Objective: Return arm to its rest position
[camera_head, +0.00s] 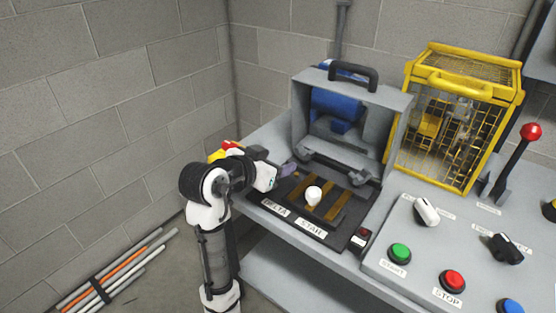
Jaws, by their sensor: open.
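My arm (215,240) rises from the bottom of the head view, left of the bench. It bends at the top toward the right, over the bench's left edge. My gripper (284,170) is at its end, open, beside the left side of the black switch plate (335,233). The fingers are small and partly hidden, and I see nothing held in them. A white round knob (313,195) stands on the plate, to the right of my gripper and apart from it. Labels reading DELTA (275,209) and STAR (311,228) are on the plate's front.
A grey housing with a blue motor (337,106) stands behind the plate. A yellow cage (450,180) is right of it. Rods (110,275) lie on the left floor, near a block wall (110,100).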

